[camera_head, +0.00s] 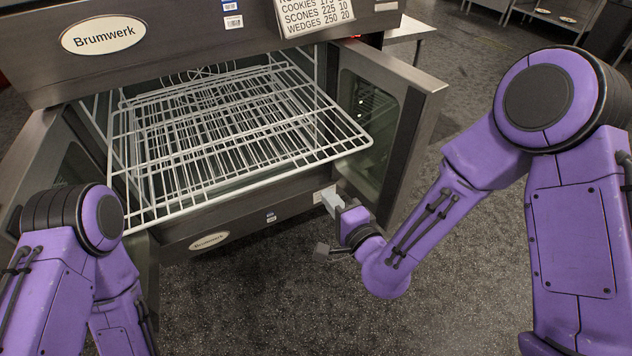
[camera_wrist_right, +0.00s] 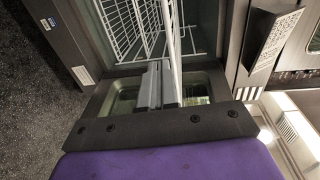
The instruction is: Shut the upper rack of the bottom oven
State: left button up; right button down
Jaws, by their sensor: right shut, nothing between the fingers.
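The upper rack (camera_head: 245,135) of the bottom oven is a white wire shelf. It sticks out past the oven front (camera_head: 250,212) between two open doors. More wire racks show beneath it inside the oven. My right gripper (camera_head: 331,198) is shut and empty, in front of the oven's lower front, below the rack's right front corner and beside the right door. In the right wrist view, the shut fingers (camera_wrist_right: 158,85) overlap a long white rail of a wire rack (camera_wrist_right: 172,38); I cannot tell if they touch it. My left gripper is not in view.
The right door (camera_head: 400,120) stands open close beside my right gripper. The left door (camera_head: 40,165) is also open, near my left arm. A Brumwerk panel (camera_head: 105,36) hangs above the opening. The dark speckled floor (camera_head: 260,310) in front is clear.

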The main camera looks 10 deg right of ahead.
jog(key=r+x, duration=0.1)
jog(key=x, duration=0.6)
jog(key=shift+w+p, duration=0.25)
jog(key=shift+p, duration=0.05)
jog(key=shift+w+r, duration=0.1)
